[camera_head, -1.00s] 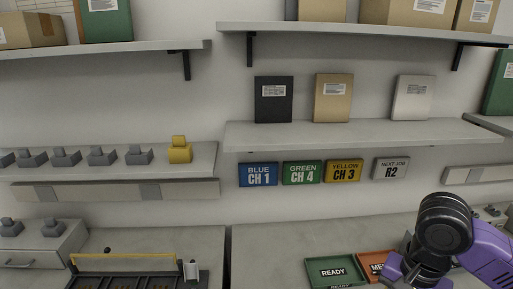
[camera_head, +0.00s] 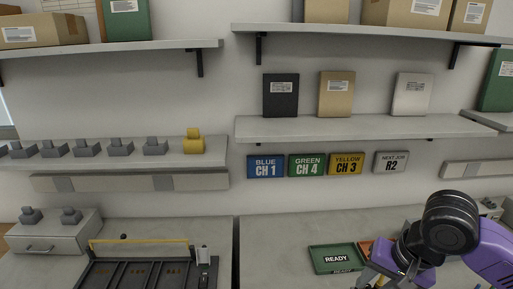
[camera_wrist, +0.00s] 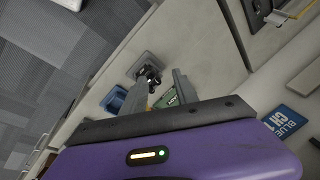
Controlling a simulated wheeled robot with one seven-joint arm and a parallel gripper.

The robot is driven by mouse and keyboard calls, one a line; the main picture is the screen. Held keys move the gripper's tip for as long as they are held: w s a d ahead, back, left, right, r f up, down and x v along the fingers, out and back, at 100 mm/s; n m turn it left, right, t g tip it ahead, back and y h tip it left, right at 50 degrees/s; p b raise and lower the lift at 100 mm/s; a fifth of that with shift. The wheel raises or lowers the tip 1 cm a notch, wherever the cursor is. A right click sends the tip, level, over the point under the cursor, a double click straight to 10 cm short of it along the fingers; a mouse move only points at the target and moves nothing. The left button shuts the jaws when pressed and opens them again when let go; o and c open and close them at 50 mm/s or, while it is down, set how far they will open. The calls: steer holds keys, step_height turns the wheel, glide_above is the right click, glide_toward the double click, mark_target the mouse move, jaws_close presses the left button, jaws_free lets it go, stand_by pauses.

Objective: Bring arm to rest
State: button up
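My arm, purple and black, is at the lower right in the head view, with my gripper (camera_head: 372,278) low over the counter by the trays. In the wrist view my gripper's two grey fingers (camera_wrist: 160,92) stand apart with a gap between them, and I see nothing held there. A green READY tray (camera_head: 335,258) lies on the counter just left of the gripper, and a green patch with a label (camera_wrist: 170,98) shows between the fingers. A dark object (camera_wrist: 148,74) on a grey base shows beyond the fingertips. An orange tray (camera_head: 365,247) is mostly hidden behind my arm.
A black rack with a yellow bar (camera_head: 140,243) stands at the lower left. Above the counter (camera_head: 275,225) hang coloured channel signs (camera_head: 306,165). A blue tray (camera_wrist: 115,99) shows in the wrist view.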

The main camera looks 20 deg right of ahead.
steer(key=w+a+r+n+t+y, duration=0.1)
steer(key=w+a+r+n+t, duration=0.1)
steer(key=w+a+r+t, duration=0.3)
steer(key=w+a+r+n+t+y, duration=0.2)
steer(key=w+r+t, duration=0.1)
steer(key=w+r, duration=0.35)
steer(key=w+a+r+t+b, duration=0.1)
steer(key=a+r+t, duration=0.1)
steer(key=r+t, duration=0.35)
steer(key=w+a+r+t+b, duration=0.1)
steer(key=w+r+t, duration=0.1)
steer(key=r+t, duration=0.35)
steer(key=s+a+f+n+g+h+b, duration=0.1)
steer(key=s+a+f+n+g+b, duration=0.1)
steer(key=s+f, duration=1.3)
steer(key=s+a+f+n+g+h+b, duration=0.2)
steer(key=s+a+f+g, duration=0.3)
steer(key=s+f, duration=1.1)
steer(key=s+n, duration=0.1)
steer(key=s, duration=0.7)
steer(key=shift+s+a+h, duration=0.15)
steer(key=shift+a+h, duration=0.05)
steer(key=shift+h, duration=0.1)
